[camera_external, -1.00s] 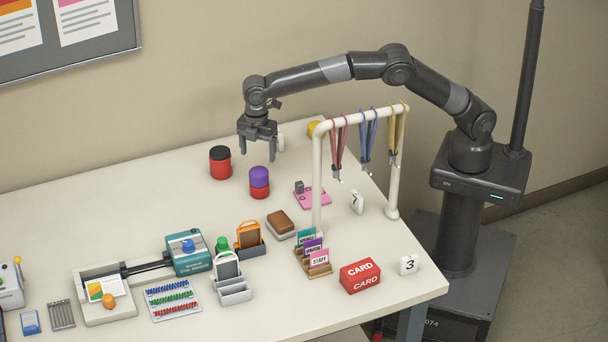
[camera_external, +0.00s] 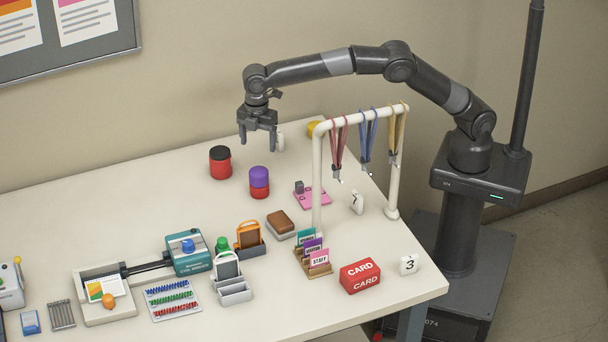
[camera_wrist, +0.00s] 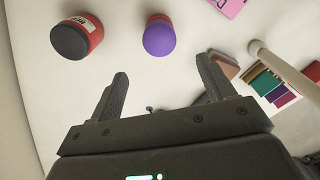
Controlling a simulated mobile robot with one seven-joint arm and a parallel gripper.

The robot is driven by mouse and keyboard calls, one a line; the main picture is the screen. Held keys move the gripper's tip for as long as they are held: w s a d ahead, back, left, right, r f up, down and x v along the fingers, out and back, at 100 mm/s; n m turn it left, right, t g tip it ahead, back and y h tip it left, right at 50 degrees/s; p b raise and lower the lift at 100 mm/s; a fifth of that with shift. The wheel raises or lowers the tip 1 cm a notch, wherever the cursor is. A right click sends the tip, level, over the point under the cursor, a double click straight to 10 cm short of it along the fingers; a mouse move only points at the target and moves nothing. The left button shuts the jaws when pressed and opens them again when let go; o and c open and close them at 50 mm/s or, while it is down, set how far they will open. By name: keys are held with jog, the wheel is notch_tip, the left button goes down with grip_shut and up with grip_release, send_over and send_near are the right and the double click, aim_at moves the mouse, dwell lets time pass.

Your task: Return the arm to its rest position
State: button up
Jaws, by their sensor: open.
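My gripper (camera_external: 257,140) hangs over the back of the table with its fingers pointing down. It is open and holds nothing; its two spread fingers also show in the wrist view (camera_wrist: 160,88). My arm arches from the base at the right, above the lanyard rack, to the gripper. A red jar with a black lid (camera_external: 220,164) stands to the left of and below the gripper in the external view. A red jar with a purple lid (camera_external: 259,183) stands below it there. Both jars show past the fingers in the wrist view.
A white rack (camera_external: 317,180) with red, blue and yellow lanyards stands right of the gripper. A pink item (camera_external: 313,196), a card holder (camera_external: 318,272), a red card box (camera_external: 360,276) and a teal laminator-like device (camera_external: 189,253) are in front. The table's back left is clear.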

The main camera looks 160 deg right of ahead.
jog(key=s+a+r+m, duration=0.2)
jog(key=s+a+r, duration=0.15)
jog(key=a, duration=0.45)
jog(key=s+a+r+m, duration=0.1)
jog(key=s+a+r, duration=0.1)
jog(key=s+a, duration=0.35)
jog(key=s+a+r+m, duration=0.2)
jog(key=a+r, duration=0.1)
jog(key=a, duration=0.6)
jog(key=s+a+n+t, duration=0.1)
jog(key=s+a+t, duration=0.1)
jog(key=a, duration=0.9)
jog(key=s+a+n+t, duration=0.1)
jog(key=s+a, duration=0.3)
jog(key=a, duration=0.7)
jog(key=s+a+n+t, duration=0.2)
jog(key=s+a+n, duration=0.1)
jog(key=a, duration=0.9)
jog(key=shift+s+f+t, duration=0.2)
jog(key=shift+f+t, duration=0.1)
jog(key=shift+f, duration=0.1)
